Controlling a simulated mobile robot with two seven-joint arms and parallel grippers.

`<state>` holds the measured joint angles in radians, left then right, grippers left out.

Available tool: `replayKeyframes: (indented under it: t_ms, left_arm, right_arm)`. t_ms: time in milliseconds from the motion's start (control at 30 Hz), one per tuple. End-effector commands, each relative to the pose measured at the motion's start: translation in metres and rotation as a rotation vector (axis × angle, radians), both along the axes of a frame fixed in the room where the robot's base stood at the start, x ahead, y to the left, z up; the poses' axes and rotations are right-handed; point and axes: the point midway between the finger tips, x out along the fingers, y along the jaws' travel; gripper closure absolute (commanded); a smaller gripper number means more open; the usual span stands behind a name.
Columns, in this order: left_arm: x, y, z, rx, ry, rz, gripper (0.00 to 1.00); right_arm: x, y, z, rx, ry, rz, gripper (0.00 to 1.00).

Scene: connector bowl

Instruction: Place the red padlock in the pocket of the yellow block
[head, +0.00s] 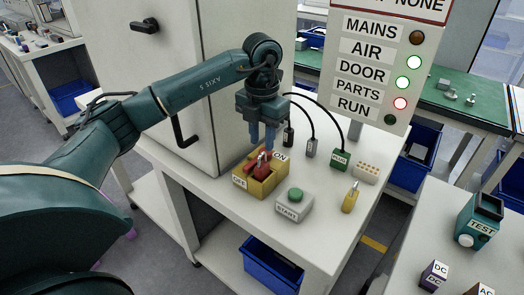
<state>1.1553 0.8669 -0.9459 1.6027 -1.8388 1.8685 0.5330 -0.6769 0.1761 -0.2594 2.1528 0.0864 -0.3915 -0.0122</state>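The yellow block (256,187) stands on the white bench, with an OFF label at its left and an ON label at its right. The red padlock (263,168) shows at the middle of the block, within its outline; how deep it sits in the pocket I cannot tell. My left gripper (263,147) points down just above the padlock. Its two bluish fingers are apart with a gap between them, and the padlock's red body shows below their tips. My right gripper is not in view.
A START button box (294,205) stands right of the block. A small yellow item (350,197), a green plug (340,159) with its cable and a beige pegged block (366,173) are farther right. A tall white cabinet (188,60) rises behind my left arm.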

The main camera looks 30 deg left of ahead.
Motion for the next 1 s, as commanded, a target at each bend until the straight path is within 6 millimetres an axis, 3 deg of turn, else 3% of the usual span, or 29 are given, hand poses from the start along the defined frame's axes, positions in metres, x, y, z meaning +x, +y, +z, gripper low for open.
replayKeyframes:
  t_ms: [200, 400, 1000]
  left_arm:
    - [0.001, 0.000, 0.045, -0.001, -0.003, 0.001, 0.71]
    - [0.000, -0.001, 0.066, -0.001, 0.000, 0.000, 0.71]
    - [0.000, -0.001, 0.068, -0.004, 0.000, -0.002, 0.71]
  right_arm:
    - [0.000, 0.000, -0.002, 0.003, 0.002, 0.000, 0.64]
    - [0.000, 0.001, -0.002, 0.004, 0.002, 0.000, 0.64]
    - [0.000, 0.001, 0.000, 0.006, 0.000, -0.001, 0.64]
